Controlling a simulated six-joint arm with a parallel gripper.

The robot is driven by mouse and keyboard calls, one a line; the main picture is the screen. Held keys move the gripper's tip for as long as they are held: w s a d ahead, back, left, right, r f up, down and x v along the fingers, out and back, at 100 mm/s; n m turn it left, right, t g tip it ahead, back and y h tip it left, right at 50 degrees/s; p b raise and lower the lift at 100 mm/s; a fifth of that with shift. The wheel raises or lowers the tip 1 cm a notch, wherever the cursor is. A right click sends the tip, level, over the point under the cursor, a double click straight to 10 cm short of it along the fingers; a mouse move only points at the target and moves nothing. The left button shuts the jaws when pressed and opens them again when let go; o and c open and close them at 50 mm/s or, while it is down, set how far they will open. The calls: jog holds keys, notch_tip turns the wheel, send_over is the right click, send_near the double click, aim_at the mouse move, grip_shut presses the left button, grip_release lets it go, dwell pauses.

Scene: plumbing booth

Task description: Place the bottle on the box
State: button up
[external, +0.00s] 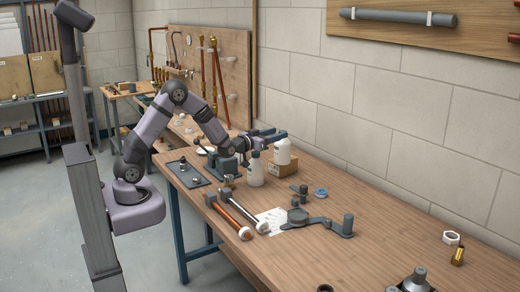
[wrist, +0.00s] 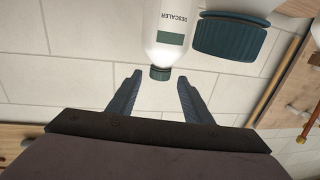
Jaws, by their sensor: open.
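A white bottle with a dark cap (external: 256,171) stands upright on the bench. A second white bottle (external: 282,154) stands upright on the brown cardboard box (external: 284,178), just right of it. My gripper (external: 273,135) is level with the tops of the bottles, its fingers pointing toward the wall. In the upside-down wrist view, my open gripper (wrist: 159,76) has the teal cap of a bottle labelled DESCALER (wrist: 171,36) between its fingertips in the picture; contact cannot be told. A larger-looking teal cap (wrist: 229,37) belongs to a nearer bottle on the right. The box is not clear there.
The block wall (external: 330,95) runs behind the bench. A vice-like blue tool (external: 222,165) stands beside the bottles. Bare bench (external: 400,225) extends right.

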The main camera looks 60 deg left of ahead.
jog(key=shift+s+d+b, duration=0.15)
jog(key=shift+s+b, duration=0.05)
jog(key=shift+s, duration=0.8)
jog(key=shift+s+d+b, duration=0.15)
jog(key=shift+s+b, duration=0.05)
jog(key=shift+s, duration=0.75)
jog(key=s+d+f+m+g+h+p, duration=0.25)
jog(key=s+d+f+m+g, duration=0.3)
jog(key=s+g, duration=0.3)
jog(key=s+a+f+n+g, duration=0.1)
jog(key=s+f+g, duration=0.1)
jog(key=s, duration=0.7)
jog(key=s+a+f+n+g, duration=0.1)
jog(key=s+g, duration=0.3)
jog(key=s, duration=0.5)
jog(key=s+a+f+n+g+p, duration=0.1)
jog(key=s+f+n+g, duration=0.1)
jog(key=s, duration=0.7)
notch_tip(320, 180, down, 2)
jog(key=shift+s+a+f+g, duration=0.1)
jog(key=shift+s+a+g, duration=0.2)
jog(key=shift+g, duration=0.35)
